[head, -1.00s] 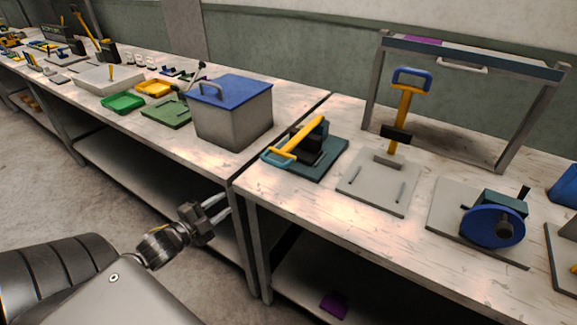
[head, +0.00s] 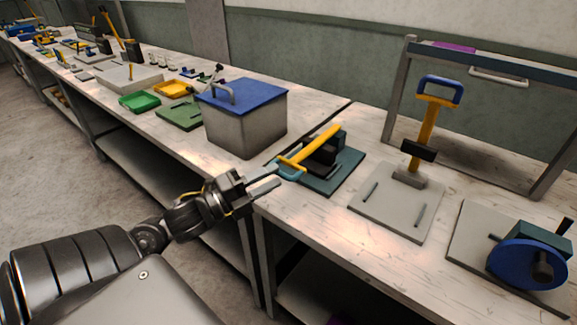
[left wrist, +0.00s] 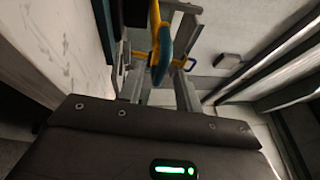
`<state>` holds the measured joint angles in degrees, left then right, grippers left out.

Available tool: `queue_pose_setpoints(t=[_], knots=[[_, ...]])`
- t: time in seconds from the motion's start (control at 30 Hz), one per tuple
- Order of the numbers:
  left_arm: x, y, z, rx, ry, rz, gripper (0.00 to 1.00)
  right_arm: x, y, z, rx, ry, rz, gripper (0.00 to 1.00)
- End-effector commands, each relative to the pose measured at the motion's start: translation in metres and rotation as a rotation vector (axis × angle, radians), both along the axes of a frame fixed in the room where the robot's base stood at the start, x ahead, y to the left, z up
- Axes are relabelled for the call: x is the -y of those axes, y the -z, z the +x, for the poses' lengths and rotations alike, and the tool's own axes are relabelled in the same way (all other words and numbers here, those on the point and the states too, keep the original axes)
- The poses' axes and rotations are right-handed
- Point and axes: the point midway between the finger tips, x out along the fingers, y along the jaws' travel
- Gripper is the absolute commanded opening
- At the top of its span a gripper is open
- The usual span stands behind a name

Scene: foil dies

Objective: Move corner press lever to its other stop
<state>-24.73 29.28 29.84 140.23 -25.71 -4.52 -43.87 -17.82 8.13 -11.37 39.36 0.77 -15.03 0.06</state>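The press at the bench corner has a dark teal base (head: 343,180) and a black body. Its yellow lever (head: 318,145) lies low, slanting toward the bench's front edge, and ends in a teal handle (head: 288,170). My left gripper (head: 277,178) is open at this handle, its fingers pointing at it from the front left. In the left wrist view the handle (left wrist: 162,55) shows between the two fingers of the left gripper (left wrist: 160,88). I cannot tell whether they touch it. My right gripper is not in view.
A grey box with a blue lid (head: 243,95) stands close left of the press. Right of it, another press has an upright yellow lever and blue handle (head: 440,88). A blue wheel (head: 527,265) is farther right. The aisle in front is free.

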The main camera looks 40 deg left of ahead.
Motion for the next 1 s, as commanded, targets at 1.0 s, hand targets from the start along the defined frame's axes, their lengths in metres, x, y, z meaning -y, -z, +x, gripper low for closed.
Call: queue_pose_setpoints(t=[1.0], knots=[[0.019,-0.008,0.048,0.000,-0.001,-0.001,0.00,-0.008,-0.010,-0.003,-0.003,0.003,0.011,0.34]])
